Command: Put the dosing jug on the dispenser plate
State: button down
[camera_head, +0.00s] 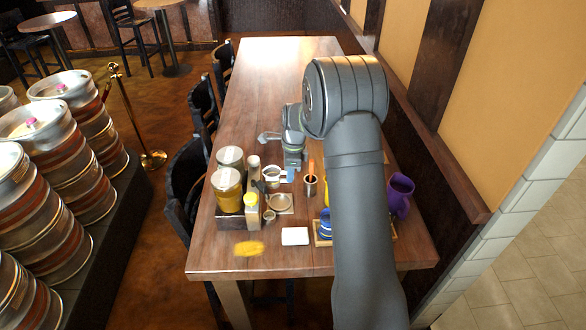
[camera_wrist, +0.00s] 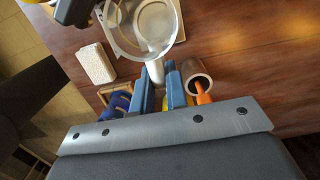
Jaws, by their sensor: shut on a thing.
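The dosing jug (camera_head: 271,174) is a small clear round vessel with a pale handle. My gripper (camera_head: 287,174) is shut on its handle, and the wrist view shows the handle between the blue fingers (camera_wrist: 161,82). The jug (camera_wrist: 140,30) looks upright there. The dispenser plate (camera_head: 280,203) is a pale square base with a round disc, in front of the jug in the head view. In the wrist view the jug partly covers the plate (camera_wrist: 113,38). I cannot tell the height of the jug above the table.
A copper cup (camera_head: 311,186) with an orange-handled tool stands close right of the gripper. Large jars (camera_head: 228,190) and a yellow-capped bottle (camera_head: 251,203) stand left of the plate. A white block (camera_head: 295,236), yellow cloth (camera_head: 249,248) and blue cup (camera_head: 325,225) lie nearer. The table's far half is clear.

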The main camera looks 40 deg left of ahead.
jog(key=shift+f, duration=4.6)
jog(key=shift+f, duration=0.25)
jog(key=c, duration=1.4)
grip_release()
jog(key=shift+o, duration=0.3)
jog(key=shift+r, duration=0.15)
notch_tip(320, 180, up, 17)
jog(key=w+d, duration=0.1)
